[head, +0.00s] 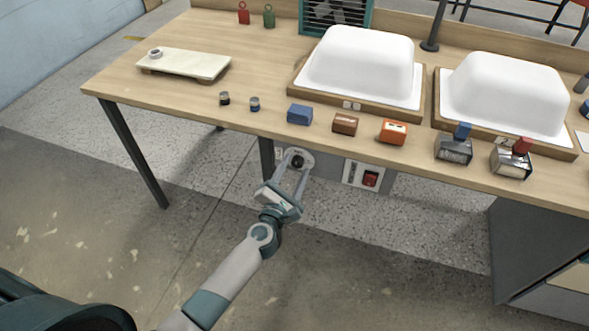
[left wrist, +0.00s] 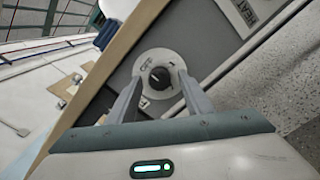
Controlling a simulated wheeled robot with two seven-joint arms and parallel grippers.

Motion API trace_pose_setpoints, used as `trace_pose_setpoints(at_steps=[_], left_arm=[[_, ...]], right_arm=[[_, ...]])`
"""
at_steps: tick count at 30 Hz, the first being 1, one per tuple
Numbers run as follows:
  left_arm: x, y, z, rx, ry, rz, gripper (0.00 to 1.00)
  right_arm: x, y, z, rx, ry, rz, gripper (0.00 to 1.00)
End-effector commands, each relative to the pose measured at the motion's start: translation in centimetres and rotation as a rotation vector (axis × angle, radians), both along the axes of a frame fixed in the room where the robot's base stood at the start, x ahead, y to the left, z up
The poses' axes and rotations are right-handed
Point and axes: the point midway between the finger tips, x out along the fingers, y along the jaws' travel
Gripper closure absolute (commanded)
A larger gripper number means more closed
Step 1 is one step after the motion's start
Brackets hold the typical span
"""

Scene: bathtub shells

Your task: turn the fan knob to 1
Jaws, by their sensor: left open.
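The fan knob (head: 298,161) is a small black dial on a round pale plate, mounted on the grey panel below the table's front edge. In the left wrist view the knob (left wrist: 159,78) has a white pointer line, and its plate (left wrist: 146,63) carries marks too small to read. My left gripper (head: 295,166) is open, its two fingers reaching toward the plate on either side of the knob. In the left wrist view the fingers (left wrist: 156,88) flank the knob; I cannot tell whether they touch it. My right gripper is not in view.
The wooden table (head: 190,100) overhangs just above the knob. A red rocker switch (head: 370,179) sits on the panel to the right. The fan (head: 335,14) stands at the back. Blue (head: 300,114) and orange (head: 393,131) blocks lie near the front edge. The floor below is clear.

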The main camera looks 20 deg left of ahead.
Motion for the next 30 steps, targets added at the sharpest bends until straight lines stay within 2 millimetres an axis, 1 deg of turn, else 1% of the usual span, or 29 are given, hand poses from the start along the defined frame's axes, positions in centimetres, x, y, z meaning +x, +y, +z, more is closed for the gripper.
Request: trace_pose_setpoints(at_steps=[8,9,11,12,14,26,29,30], left_arm=[[0.12,-0.02,0.04,0.0,0.0,0.0,0.54],[0.12,-0.02,0.04,0.0,0.0,0.0,0.59],[0.11,-0.02,0.04,0.0,0.0,0.0,0.73],[0.11,-0.02,0.04,0.0,0.0,0.0,0.83],[0.1,-0.03,0.03,0.0,0.0,0.0,0.95],[0.09,-0.05,0.11,0.038,-0.001,0.0,0.95],[0.08,-0.07,0.16,0.074,-0.002,-0.001,0.95],[0.08,-0.06,0.17,0.092,-0.003,-0.001,0.95]], right_arm=[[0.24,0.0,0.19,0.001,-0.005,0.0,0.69],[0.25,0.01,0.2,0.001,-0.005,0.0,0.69],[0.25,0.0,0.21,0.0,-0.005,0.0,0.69],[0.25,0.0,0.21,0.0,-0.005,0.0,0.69],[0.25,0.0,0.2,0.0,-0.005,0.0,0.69],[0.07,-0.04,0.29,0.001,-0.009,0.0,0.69],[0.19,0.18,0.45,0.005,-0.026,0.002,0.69],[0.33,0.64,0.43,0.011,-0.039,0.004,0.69]])
